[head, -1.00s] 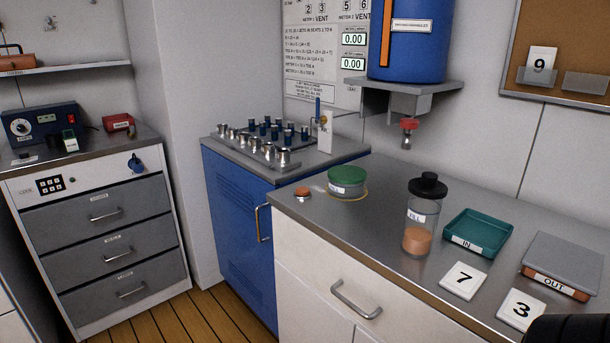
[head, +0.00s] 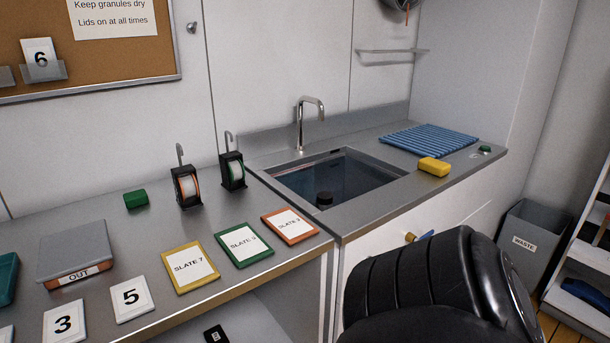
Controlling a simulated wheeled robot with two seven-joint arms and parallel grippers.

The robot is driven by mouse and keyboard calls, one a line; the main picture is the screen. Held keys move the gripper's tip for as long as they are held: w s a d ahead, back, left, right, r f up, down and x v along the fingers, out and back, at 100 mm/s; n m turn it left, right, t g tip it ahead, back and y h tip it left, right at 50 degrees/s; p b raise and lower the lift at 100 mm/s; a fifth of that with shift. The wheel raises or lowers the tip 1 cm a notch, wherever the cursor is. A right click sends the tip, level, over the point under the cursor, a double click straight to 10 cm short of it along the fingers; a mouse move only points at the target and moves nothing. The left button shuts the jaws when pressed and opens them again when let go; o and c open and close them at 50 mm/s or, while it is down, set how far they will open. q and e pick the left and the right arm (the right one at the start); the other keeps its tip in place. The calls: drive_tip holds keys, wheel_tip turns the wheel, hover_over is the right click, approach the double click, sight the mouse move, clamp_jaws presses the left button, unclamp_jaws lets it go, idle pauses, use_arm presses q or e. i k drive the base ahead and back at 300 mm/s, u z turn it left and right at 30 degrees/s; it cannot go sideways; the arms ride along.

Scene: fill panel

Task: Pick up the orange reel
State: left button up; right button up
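The orange reel (head: 186,188) stands on the steel counter left of the sink. It is a white roll with an orange rim in a black holder with a hooked metal rod. A similar reel with a green rim (head: 234,171) stands just to its right. A black, ribbed part of my own arm fills the lower right of the head view, well apart from the reels. Neither of my grippers is in view.
Slates in yellow (head: 190,267), green (head: 244,245) and orange (head: 290,226) frames lie in front of the reels. A green block (head: 136,199) and the OUT tray (head: 73,254) are to the left. The sink (head: 339,178) with its tall faucet (head: 309,123) is to the right.

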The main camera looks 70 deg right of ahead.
sight(186, 187)
drive_tip(key=z, duration=2.3)
